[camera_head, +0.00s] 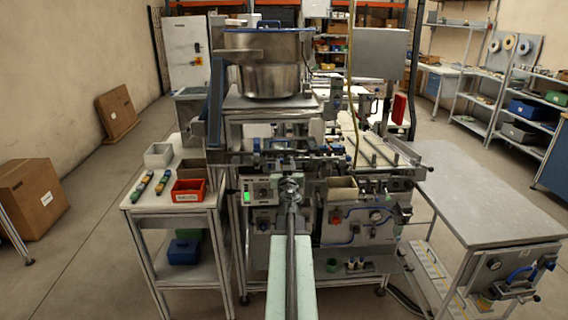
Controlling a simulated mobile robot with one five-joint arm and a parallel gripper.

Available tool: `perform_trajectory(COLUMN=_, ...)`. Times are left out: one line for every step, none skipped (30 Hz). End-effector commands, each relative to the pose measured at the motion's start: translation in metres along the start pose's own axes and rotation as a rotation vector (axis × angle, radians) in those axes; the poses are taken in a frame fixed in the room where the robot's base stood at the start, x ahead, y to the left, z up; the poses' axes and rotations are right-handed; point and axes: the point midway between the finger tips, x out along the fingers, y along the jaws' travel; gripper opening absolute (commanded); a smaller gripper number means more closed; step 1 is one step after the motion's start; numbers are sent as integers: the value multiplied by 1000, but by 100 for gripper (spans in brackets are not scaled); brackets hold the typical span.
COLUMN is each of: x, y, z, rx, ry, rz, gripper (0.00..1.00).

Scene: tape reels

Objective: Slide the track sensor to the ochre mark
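A machine with a large steel bowl (262,62) on top stands straight ahead. A narrow horizontal rail assembly (300,157) with small metal and blue parts runs across its front below the bowl. I cannot pick out the track sensor or the ochre mark for certain at this size. My pale green arm reaches forward from the bottom middle. My gripper (290,186) is at its far end, in front of the machine and just below the rail in the picture. Its fingers are too small to read, and whether it touches anything cannot be told.
A control box with a lit green patch (247,197) is just left of my gripper. A side table at left holds a red bin (189,190) and a white bin (158,155). A grey bench (485,205) stands at right. Cartons lie at far left; open floor lies between.

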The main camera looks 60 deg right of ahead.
Motion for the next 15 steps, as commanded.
perform_trajectory(x=12, y=0, z=-3, rx=8, ry=0, rz=0, gripper=36)
perform_trajectory(x=14, y=0, z=-3, rx=9, ry=0, rz=-1, gripper=36)
perform_trajectory(x=16, y=0, z=-3, rx=9, ry=0, rz=-2, gripper=36)
perform_trajectory(x=16, y=-1, z=-3, rx=8, ry=0, rz=-3, gripper=36)
perform_trajectory(x=16, y=-1, z=-3, rx=8, ry=0, rz=-3, gripper=36)
perform_trajectory(x=16, y=-2, z=-3, rx=8, ry=0, rz=-4, gripper=36)
perform_trajectory(x=16, y=-2, z=-3, rx=7, ry=0, rz=-5, gripper=36)
perform_trajectory(x=16, y=-2, z=-3, rx=7, ry=0, rz=-5, gripper=36)
perform_trajectory(x=15, y=-2, z=-3, rx=7, ry=0, rz=-5, gripper=36)
perform_trajectory(x=15, y=-3, z=-3, rx=7, ry=0, rz=-5, gripper=36)
perform_trajectory(x=15, y=-3, z=-3, rx=7, ry=0, rz=-5, gripper=36)
perform_trajectory(x=15, y=-3, z=-2, rx=7, ry=0, rz=-5, gripper=34)
perform_trajectory(x=15, y=-3, z=-2, rx=7, ry=0, rz=-5, gripper=25)
perform_trajectory(x=15, y=-2, z=-2, rx=6, ry=0, rz=-5, gripper=17)
perform_trajectory(x=15, y=-2, z=-2, rx=6, ry=0, rz=-5, gripper=6)
